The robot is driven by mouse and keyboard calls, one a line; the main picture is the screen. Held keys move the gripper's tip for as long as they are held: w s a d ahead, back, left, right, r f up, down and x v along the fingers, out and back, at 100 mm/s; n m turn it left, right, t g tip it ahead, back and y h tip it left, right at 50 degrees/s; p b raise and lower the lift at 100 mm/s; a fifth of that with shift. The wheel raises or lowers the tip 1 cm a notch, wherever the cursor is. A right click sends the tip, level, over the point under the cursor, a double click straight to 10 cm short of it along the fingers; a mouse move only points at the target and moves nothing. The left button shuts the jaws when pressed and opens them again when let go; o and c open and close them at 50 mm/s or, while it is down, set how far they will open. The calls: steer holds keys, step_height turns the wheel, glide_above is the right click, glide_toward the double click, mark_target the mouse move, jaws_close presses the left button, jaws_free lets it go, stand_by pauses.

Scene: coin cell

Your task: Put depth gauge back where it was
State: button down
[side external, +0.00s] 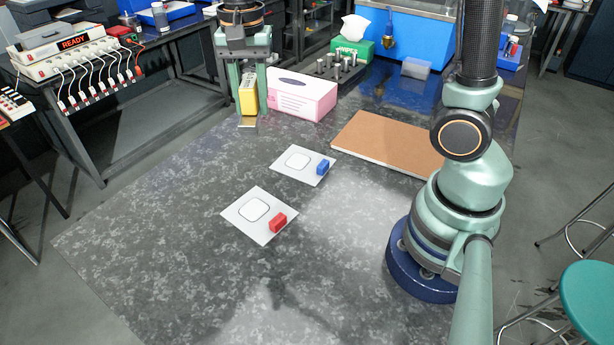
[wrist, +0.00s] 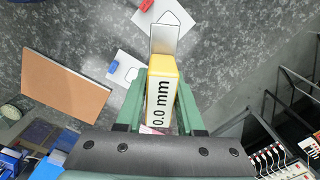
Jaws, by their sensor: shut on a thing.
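The depth gauge (side external: 248,93) is a yellow block with a grey metal foot at its lower end. In the wrist view the depth gauge (wrist: 162,98) shows a white face reading "0.0 mm". My gripper (side external: 247,105) is shut on it, with one green finger on each side, and holds it upright near the table's far edge. I cannot tell whether its foot touches the table. A white card with a blue block (side external: 323,167) and a white card with a red block (side external: 278,222) lie nearer on the table, each with a rounded-square outline.
A pink-and-white box (side external: 302,94) stands just right of my gripper, with a dark rack of pegs (side external: 338,69) behind it. A brown board (side external: 388,143) lies to the right. The table's left and front are clear.

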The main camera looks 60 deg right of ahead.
steer(key=s+a+n, duration=0.6)
steer(key=s+a, duration=0.1)
steer(key=a, duration=0.4)
steer(key=s+a+n, duration=0.6)
steer(key=s+a, duration=0.1)
steer(key=a, duration=0.4)
steer(key=f, duration=2)
steer(key=shift+s+d, duration=0.1)
steer(key=shift+d, duration=0.1)
steer(key=shift+f, duration=0.2)
steer(key=c, duration=0.5)
jaws_free()
